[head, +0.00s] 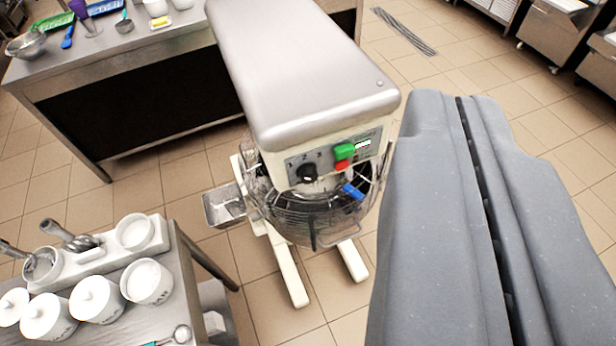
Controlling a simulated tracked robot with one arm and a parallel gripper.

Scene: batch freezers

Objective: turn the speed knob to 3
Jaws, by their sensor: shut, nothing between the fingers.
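The mixer (300,65) stands on the floor in the middle of the view, with a metal top and a cream body. The black speed knob (307,173) is on its front panel, under the marks 1, 2 and 3. Its pointer is too small to read. A green button (344,151) and a red button (342,166) sit to its right. My gripper (463,98) is large and grey on the right side, its two fingers shut together with nothing between them. It is right of the mixer in the picture and apart from the knob.
A wire guard (310,207) with a blue handle (352,190) is below the panel. A metal table (140,62) stands behind left. A side table (190,285) with white pots (95,297) is front left. Tiled floor (450,75) is open behind right.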

